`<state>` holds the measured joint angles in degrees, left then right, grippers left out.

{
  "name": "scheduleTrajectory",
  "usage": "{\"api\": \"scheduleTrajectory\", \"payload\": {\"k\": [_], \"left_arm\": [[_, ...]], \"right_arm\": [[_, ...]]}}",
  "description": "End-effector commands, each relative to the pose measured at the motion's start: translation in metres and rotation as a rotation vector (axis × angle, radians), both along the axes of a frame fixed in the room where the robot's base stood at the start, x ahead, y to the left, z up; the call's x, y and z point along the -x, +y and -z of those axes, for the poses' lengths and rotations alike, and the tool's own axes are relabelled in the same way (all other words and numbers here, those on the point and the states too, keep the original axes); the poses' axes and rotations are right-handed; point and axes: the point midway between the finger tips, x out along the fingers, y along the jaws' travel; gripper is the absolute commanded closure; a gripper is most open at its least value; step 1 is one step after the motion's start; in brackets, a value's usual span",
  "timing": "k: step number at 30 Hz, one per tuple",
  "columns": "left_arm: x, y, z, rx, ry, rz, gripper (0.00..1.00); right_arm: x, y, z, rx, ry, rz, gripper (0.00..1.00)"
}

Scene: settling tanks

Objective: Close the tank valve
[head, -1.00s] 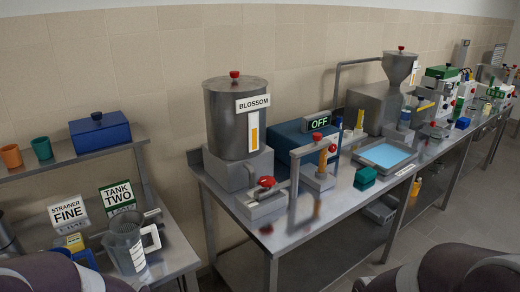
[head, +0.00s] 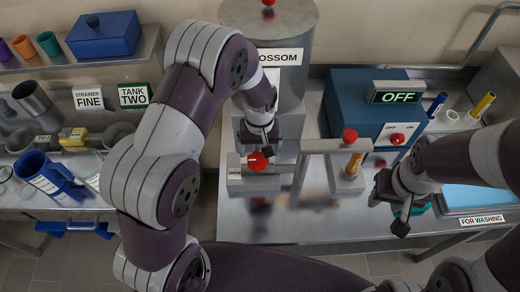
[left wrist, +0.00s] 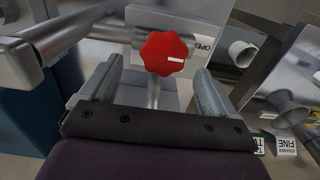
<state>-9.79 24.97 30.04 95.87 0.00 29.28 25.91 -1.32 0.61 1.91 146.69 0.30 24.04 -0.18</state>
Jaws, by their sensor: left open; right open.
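The red valve knob (head: 258,161) sits on a grey block in front of the steel tank (head: 290,50), whose label reads "LOSSOM" with its start hidden by my arm. My left gripper (head: 262,141) is just above and behind the knob in the head view. In the left wrist view the lobed red knob (left wrist: 164,53) with a white mark shows near the tips of my open left gripper (left wrist: 158,82), between its fingers. Contact cannot be told. A label beside it reads "OPE", partly hidden. My right gripper (head: 390,210) is open and empty over the bench's right part.
A blue box (head: 350,115) with an "OFF" display stands right of the tank. A water tray (head: 482,196) is at right. The bench front (head: 290,225) is clear.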

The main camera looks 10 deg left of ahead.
Motion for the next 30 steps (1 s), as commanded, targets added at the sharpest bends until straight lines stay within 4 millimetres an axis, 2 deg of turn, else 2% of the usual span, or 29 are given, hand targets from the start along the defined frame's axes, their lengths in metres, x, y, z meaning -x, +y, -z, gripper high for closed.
{"api": "scheduleTrajectory", "payload": {"k": [3, 7, 17, 22, 30], "left_arm": [[0.001, 0.000, 0.020, 0.000, 0.002, 0.000, 0.10], [0.000, 0.000, 0.035, 0.000, 0.000, 0.001, 0.10], [0.000, 0.000, 0.041, 0.000, -0.002, 0.001, 0.10], [0.000, 0.000, 0.041, 0.000, -0.002, 0.001, 0.66], [0.000, 0.000, 0.041, 0.000, -0.002, 0.011, 0.66]], "right_arm": [[0.000, 0.000, -0.009, 0.000, 0.000, 0.000, 0.57], [0.000, 0.000, -0.011, 0.000, 0.000, 0.000, 0.57], [0.000, 0.000, -0.011, 0.000, 0.000, 0.000, 0.57], [0.000, 0.000, -0.011, 0.000, 0.000, 0.000, 0.57], [0.000, 0.000, -0.011, 0.000, 0.000, 0.000, 0.57]]}}
